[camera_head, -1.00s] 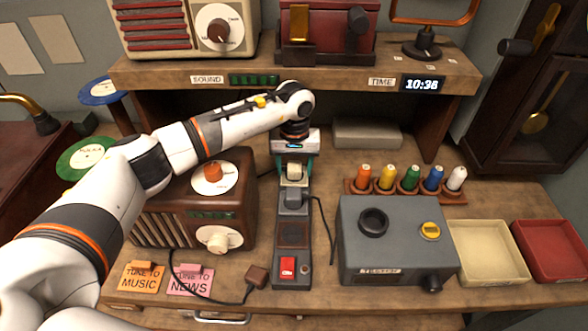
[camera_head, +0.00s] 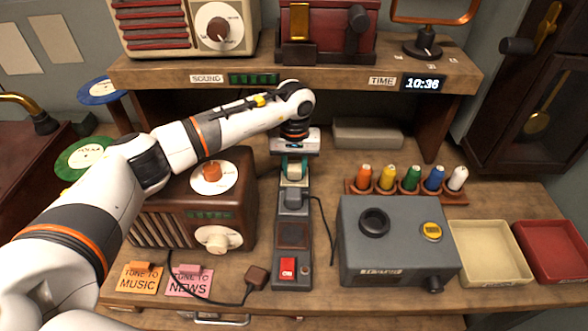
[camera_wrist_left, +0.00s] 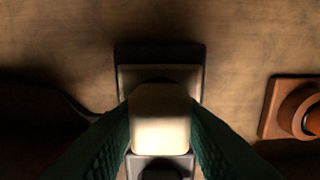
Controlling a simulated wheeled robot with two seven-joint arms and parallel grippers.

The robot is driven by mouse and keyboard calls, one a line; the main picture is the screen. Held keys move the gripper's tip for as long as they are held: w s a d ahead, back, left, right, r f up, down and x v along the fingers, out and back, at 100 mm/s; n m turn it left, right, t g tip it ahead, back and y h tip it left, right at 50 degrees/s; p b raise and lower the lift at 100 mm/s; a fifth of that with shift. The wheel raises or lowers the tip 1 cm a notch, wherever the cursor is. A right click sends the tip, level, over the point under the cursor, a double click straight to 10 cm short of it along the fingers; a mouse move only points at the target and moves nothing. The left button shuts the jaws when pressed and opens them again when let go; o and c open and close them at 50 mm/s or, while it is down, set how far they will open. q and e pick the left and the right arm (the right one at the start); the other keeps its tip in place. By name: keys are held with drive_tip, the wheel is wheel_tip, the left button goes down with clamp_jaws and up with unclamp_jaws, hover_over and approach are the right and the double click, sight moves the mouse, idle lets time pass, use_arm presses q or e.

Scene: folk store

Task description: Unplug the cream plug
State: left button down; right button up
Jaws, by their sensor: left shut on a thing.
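The cream plug (camera_head: 294,172) is at the far end of the grey power strip (camera_head: 292,236) in the head view. My left gripper (camera_head: 295,168) points down over that end, with its teal fingers closed on the plug's sides. In the left wrist view the cream plug (camera_wrist_left: 160,118) sits between the two green fingers (camera_wrist_left: 160,130), with the strip's dark end (camera_wrist_left: 160,52) behind it. I cannot tell whether the plug is still fully seated. A grey plug (camera_head: 293,200) with a dark cord is beside it on the strip. My right gripper is not in view.
A brown radio (camera_head: 205,205) stands left of the strip, and a grey box (camera_head: 395,240) stands right. Coloured spools (camera_head: 411,178) are in a wooden rack behind the box. A shelf (camera_head: 340,78) overhangs the back. A loose dark plug (camera_head: 256,278) lies near the strip's front.

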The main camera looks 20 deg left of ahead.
sight(295, 165)
use_arm(q)
drive_tip(key=shift+r+p, duration=0.4)
drive_tip(key=shift+r, duration=0.65)
drive_tip(key=shift+r+p, duration=0.65)
drive_tip(key=shift+r, duration=1.35)
